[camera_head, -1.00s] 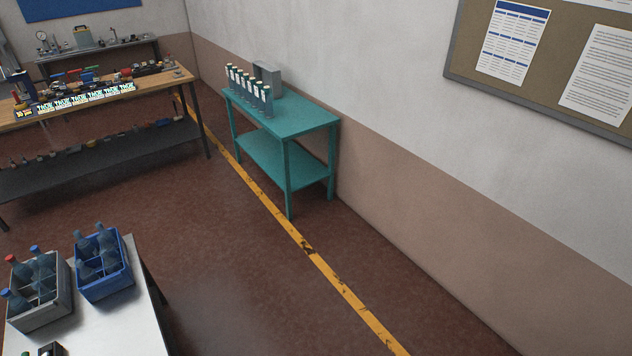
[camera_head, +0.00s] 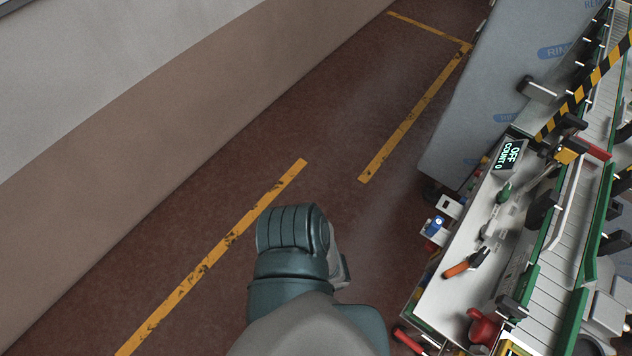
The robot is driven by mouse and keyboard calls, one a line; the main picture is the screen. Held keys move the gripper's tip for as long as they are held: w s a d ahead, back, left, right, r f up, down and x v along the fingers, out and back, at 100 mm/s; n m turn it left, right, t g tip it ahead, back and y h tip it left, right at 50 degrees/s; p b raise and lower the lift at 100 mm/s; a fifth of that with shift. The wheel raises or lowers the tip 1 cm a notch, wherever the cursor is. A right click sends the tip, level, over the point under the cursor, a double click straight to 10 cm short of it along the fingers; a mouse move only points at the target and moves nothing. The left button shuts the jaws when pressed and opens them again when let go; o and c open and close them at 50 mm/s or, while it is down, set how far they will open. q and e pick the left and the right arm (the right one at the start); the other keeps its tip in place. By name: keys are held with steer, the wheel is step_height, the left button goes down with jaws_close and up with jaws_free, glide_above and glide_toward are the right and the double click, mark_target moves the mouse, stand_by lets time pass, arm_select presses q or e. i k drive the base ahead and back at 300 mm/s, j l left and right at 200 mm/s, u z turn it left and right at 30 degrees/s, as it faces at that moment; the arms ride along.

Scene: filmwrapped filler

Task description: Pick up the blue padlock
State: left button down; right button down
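No object that I can clearly make out as the blue padlock is in view. A small blue item (camera_head: 435,225) sits at the left side of the white workbench (camera_head: 455,300); it is too small to tell what it is. One of my arms rises from the bottom middle of the picture, and I cannot tell which one. A grey part shows just beyond its rounded joint, but no gripper fingers can be seen.
A conveyor with green side rails (camera_head: 572,300) runs along the right. A screwdriver (camera_head: 503,192), orange-handled pliers (camera_head: 466,262) and a counter display (camera_head: 509,155) are on the bench. A film-wrapped machine (camera_head: 490,90) stands beyond. Floor between wall and bench is clear.

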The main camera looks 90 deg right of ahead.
mark_target(436, 224)
steer(key=l+z, duration=0.1)
steer(key=z, duration=0.4)
steer(key=i+l+z, duration=0.1)
steer(key=z, duration=0.35)
steer(key=i+z, duration=0.1)
steer(key=z, duration=0.4)
steer(key=i+l+z, duration=0.1)
steer(key=z, duration=1.4)
steer(key=k+l+z, duration=0.1)
steer(key=z, duration=0.4)
steer(key=k+l+z, duration=0.1)
steer(key=z, duration=0.35)
steer(key=l+z, duration=0.2)
steer(key=z, duration=0.3)
steer(key=k+l, duration=0.05)
